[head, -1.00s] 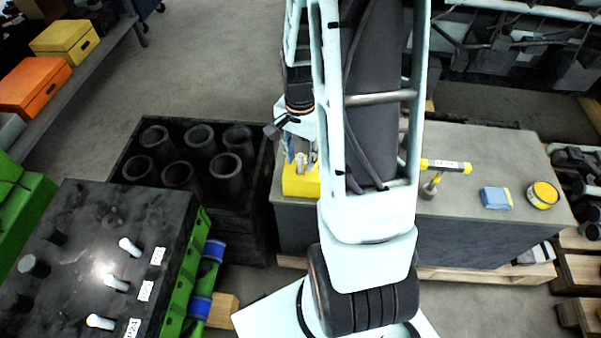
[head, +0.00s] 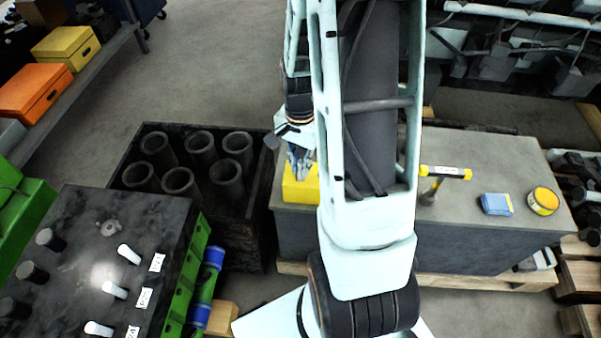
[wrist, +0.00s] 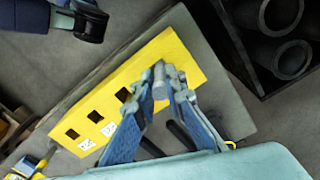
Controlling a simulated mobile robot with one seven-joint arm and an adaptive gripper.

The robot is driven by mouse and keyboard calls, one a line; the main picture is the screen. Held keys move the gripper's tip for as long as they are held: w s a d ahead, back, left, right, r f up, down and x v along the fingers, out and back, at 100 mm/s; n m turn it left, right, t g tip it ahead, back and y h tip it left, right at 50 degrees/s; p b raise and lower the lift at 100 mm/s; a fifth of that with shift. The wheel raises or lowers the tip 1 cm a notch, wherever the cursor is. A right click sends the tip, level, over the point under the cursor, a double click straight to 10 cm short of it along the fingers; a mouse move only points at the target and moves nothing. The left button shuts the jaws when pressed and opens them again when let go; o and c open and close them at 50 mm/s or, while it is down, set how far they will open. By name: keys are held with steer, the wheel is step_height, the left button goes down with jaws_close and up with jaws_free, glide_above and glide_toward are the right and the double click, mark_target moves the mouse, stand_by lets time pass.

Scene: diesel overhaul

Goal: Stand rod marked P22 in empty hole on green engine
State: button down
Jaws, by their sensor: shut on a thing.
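My gripper (wrist: 160,92) has blue fingers and is shut on a grey rod (wrist: 159,78) at the end of the yellow block (wrist: 150,58). The rod is upright over the block; its lower end is hidden, so I cannot tell whether it is still seated. Its mark is not readable. In the head view my gripper (head: 300,163) is just above the yellow block (head: 298,192). The green engine (head: 187,268) stands at the left with a dark top, white pegs, dark pegs and labels. A round ring-like spot (head: 109,228) is on its top; I cannot tell whether it is the hole.
A dark crate (head: 235,225) of upright cylinder sleeves stands between engine and grey bench (head: 460,205). The bench holds a hammer (head: 445,172), a blue pad (head: 495,203) and a yellow tin (head: 543,201). The yellow block has several square holes with labels beside them.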

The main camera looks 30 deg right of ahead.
step_height(320, 180, up, 10)
steer(key=shift+r+p, duration=0.1)
steer(key=shift+p, duration=0.95)
step_height(320, 180, up, 11)
steer(key=p, duration=0.9)
steer(key=shift+r, duration=0.15)
